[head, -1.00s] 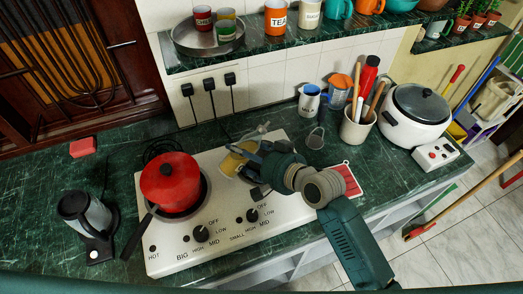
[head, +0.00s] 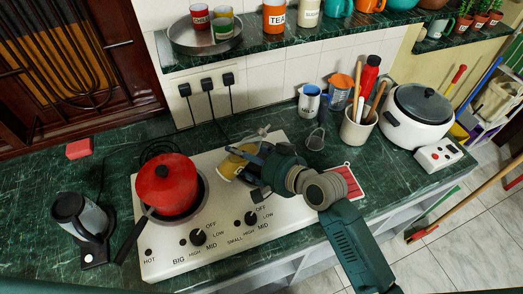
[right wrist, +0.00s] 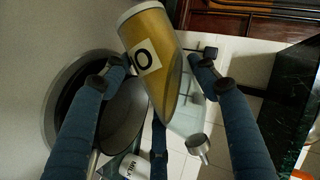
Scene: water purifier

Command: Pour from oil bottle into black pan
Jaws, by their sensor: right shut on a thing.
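The oil bottle (head: 230,168) is yellow with a pale label; its clear part points up and right in the head view. My right gripper (head: 254,168) is shut on it, above the right burner of the white stove. In the right wrist view the bottle (right wrist: 150,50) lies tilted between the fingers of the gripper (right wrist: 158,82), its yellow oil slanting along the glass. The black pan (right wrist: 112,115) sits below and to the left of the bottle in that view. In the head view the pan is mostly hidden by my gripper. My left gripper is not in view.
A red pot (head: 166,183) stands on the left burner of the stove (head: 160,263). A grey kettle (head: 82,217) is at the far left. A small grey jug (head: 316,139), a milk cup (head: 309,99), a utensil holder (head: 355,133) and a rice cooker (head: 420,118) stand right.

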